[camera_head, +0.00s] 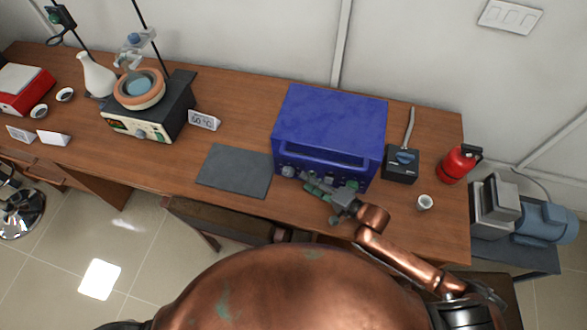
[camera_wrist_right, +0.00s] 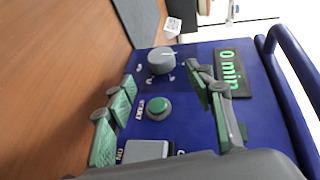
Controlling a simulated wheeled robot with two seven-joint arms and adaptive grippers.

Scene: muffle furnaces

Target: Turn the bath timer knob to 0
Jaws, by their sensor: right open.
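The blue bath unit (camera_head: 330,120) stands at the middle right of the bench, its control panel facing me. In the right wrist view the grey timer knob (camera_wrist_right: 161,60) sits on the blue panel (camera_wrist_right: 190,130), next to a display (camera_wrist_right: 229,68) reading "0 min" in green. A green START button (camera_wrist_right: 158,107) is nearer, with a pale switch (camera_wrist_right: 146,150) below it. My right gripper (camera_head: 322,193) is open in front of the panel. In the wrist view its fingers (camera_wrist_right: 165,92) are spread on either side of the button, apart from the knob. My left gripper is out of view.
A dark grey mat (camera_head: 235,170) lies left of the unit. A black control box (camera_head: 401,165), a white cup (camera_head: 425,202) and a red extinguisher (camera_head: 459,164) are to its right. A hotplate (camera_head: 150,115) with a bowl stands further left. The bench's front edge is close below the gripper.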

